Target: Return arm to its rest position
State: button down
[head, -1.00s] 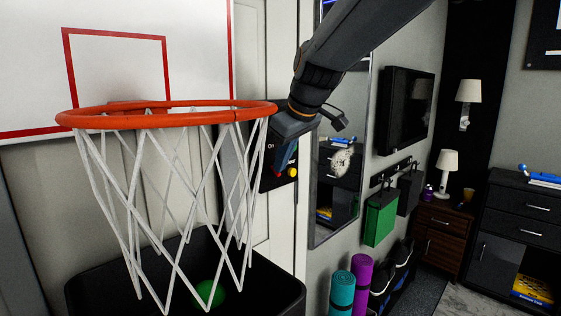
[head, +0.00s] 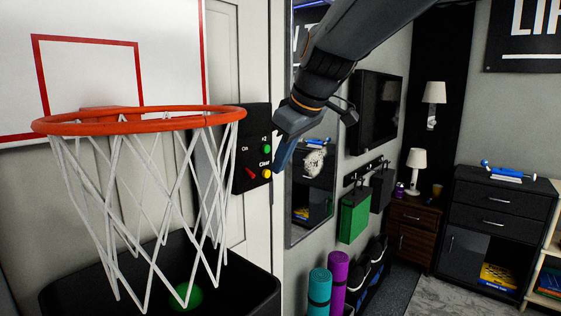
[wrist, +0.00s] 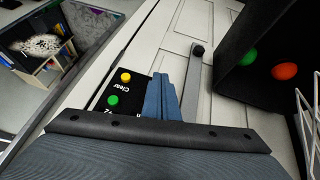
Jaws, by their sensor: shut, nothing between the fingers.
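My gripper (head: 281,150) is at the upper middle of the head view, at the end of my dark arm, just right of a black control panel (head: 250,150). The panel has a green button, a yellow button marked "Clear" and a red switch. In the wrist view, the blue fingers of my gripper (wrist: 162,95) are together with nothing between them. The panel (wrist: 125,92) is beside and behind them there, partly hidden by the gripper. I cannot tell from the views whether the fingers touch it.
A basketball hoop (head: 140,122) with a white net is left of the gripper, above a black bin (head: 255,290). The bin holds a green ball (head: 186,294) and a red ball (wrist: 286,71). A mirror (head: 290,215) is on the right wall. Rolled mats (head: 319,290) stand below.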

jog(key=s+d+f+m+g+h, duration=0.1)
jog(key=s+d+f+m, duration=0.2)
jog(key=s+f, duration=0.3)
jog(key=s+d+f+m+g+h, duration=0.1)
jog(key=s+d+f, duration=0.5)
jog(key=f, duration=0.8)
jog(key=s+d+f+m+g+h, duration=0.1)
jog(key=s+d+f+m+g, duration=0.1)
jog(key=s+d+f+m, duration=0.2)
jog(key=s+f+m, duration=0.2)
jog(key=s+f, duration=0.2)
jog(key=f, duration=0.2)
jog(key=shift+s+d+g, duration=0.25)
jog(key=shift+g, duration=0.15)
jog(key=shift+r, duration=0.1)
